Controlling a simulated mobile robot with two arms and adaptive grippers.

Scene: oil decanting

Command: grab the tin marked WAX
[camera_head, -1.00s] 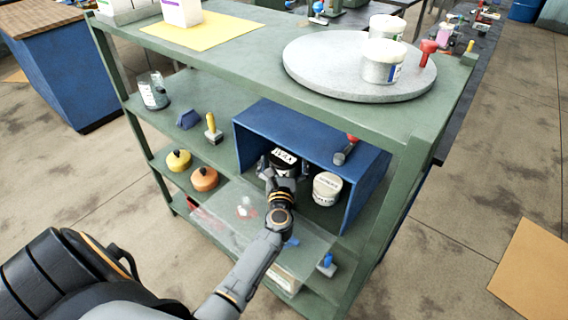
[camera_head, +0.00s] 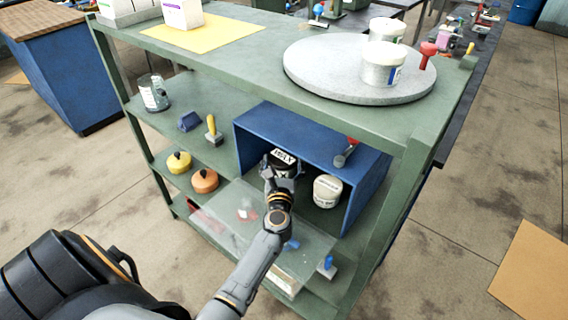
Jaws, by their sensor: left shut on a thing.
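A dark tin with a white label (camera_head: 285,157) that seems to read WAX, though the letters are small, is in the blue open-fronted box (camera_head: 242,150) on the shelf. My left gripper (camera_head: 281,172) reaches into the box from the front and is shut on this tin. The gripper and wrist hide the tin's lower part, so I cannot tell whether it still touches the box floor. A white tin (camera_head: 327,191) stands to the right in the same box, apart from the gripper. My right gripper is not in view.
A red-and-grey tool (camera_head: 346,152) is at the box's top front edge. Left of the box are a yellow-handled tool (camera_head: 213,130), a glass jar (camera_head: 153,93) and two round pots. A clear panel (camera_head: 235,215) lies below my arm. White tubs stand on the round slab (camera_head: 310,75) above.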

